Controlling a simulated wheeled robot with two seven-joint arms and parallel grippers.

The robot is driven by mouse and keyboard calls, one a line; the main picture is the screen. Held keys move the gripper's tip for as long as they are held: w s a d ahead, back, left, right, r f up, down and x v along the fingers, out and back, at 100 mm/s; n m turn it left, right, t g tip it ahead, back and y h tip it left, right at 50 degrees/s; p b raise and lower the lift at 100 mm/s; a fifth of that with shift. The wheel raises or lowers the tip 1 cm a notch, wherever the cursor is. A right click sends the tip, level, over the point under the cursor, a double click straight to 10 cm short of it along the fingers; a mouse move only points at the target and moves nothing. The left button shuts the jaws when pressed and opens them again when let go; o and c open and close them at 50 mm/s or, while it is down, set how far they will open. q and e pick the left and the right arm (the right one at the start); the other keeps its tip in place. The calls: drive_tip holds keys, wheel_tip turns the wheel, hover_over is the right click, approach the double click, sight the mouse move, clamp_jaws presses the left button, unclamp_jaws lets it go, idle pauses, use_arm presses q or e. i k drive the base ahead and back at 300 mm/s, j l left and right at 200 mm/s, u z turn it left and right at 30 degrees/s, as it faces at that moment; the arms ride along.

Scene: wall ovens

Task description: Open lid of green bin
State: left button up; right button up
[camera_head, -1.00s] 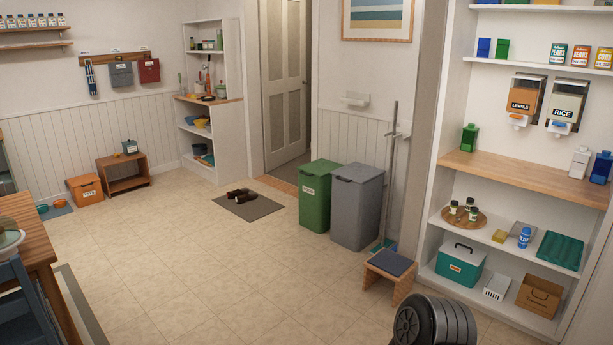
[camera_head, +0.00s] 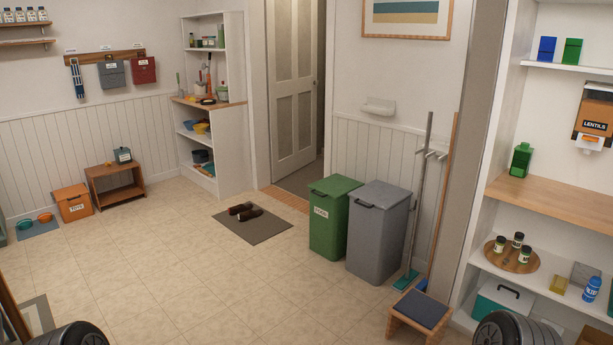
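The green bin (camera_head: 327,228) stands upright on the tiled floor in the middle right of the head view, with a white label on its front. Its green lid (camera_head: 336,185) is shut. The bin is some distance ahead of me. Dark rounded parts of my own arms show at the bottom left and bottom right edges. Neither gripper can be seen.
A grey bin (camera_head: 376,240) stands close to the right of the green bin. A broom and mop (camera_head: 420,200) lean beside it, behind a step stool (camera_head: 419,312). A mat with shoes (camera_head: 251,223) lies left of the bin. The floor ahead is clear.

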sight(335, 186)
drive_tip(key=i+z, duration=0.1)
drive_tip(key=i, duration=0.55)
drive_tip(key=i+j, duration=0.1)
drive_tip(key=i, duration=0.55)
drive_tip(key=i+j+z, duration=0.15)
drive_tip(key=i, duration=0.5)
drive_tip(key=i+j, duration=0.1)
drive_tip(key=i, duration=0.55)
drive_tip(key=i+j+z, duration=0.25)
drive_tip(key=i+z, duration=0.2)
drive_tip(key=i, duration=0.15)
drive_tip(key=i+j+z, duration=0.95)
drive_tip(key=i+j, duration=0.1)
drive_tip(key=j, duration=0.05)
